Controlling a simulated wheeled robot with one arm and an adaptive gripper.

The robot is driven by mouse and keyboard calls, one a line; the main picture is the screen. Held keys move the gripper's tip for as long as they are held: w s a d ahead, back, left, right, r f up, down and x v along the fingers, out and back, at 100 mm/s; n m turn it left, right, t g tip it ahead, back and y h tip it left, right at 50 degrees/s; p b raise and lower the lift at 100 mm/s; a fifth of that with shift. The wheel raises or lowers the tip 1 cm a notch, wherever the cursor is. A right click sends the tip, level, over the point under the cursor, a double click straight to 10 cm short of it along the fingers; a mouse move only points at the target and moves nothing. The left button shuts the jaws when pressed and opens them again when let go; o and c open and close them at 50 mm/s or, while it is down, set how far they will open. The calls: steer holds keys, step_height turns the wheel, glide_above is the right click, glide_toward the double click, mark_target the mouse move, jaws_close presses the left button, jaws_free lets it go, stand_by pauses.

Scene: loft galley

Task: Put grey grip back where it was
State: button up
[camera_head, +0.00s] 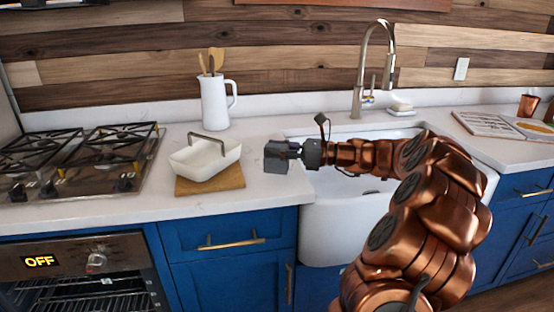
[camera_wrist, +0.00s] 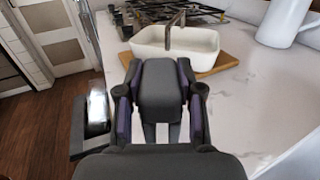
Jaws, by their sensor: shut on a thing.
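My gripper (camera_wrist: 158,95) is shut on a dark grey block, the grey grip (camera_wrist: 160,82). In the head view, the grey grip (camera_head: 275,158) shows at the end of my gripper (camera_head: 291,153), over the counter near the sink's left edge. It appears to be held above the counter, but the exact gap is unclear. The block's sides are partly hidden by the fingers in the wrist view. The dish (camera_wrist: 190,48) also shows ahead in the wrist view.
A white jug (camera_head: 215,103) with wooden utensils stands behind the dish. A gas hob (camera_head: 85,160) is at the left. The white sink (camera_head: 335,215) and tall tap (camera_head: 360,75) are at the right. Bare counter (camera_head: 258,195) lies between board and sink.

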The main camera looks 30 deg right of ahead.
mark_target(277, 160)
steer(key=shift+w+d+f, duration=0.1)
steer(key=shift+w+d, duration=0.2)
steer(key=shift+w, duration=0.1)
steer(key=shift+w+d+f, duration=0.1)
steer(key=shift+d+f, duration=0.05)
steer(key=shift+f, duration=1.6)
steer(key=o, duration=1.2)
steer(key=shift+f, duration=0.15)
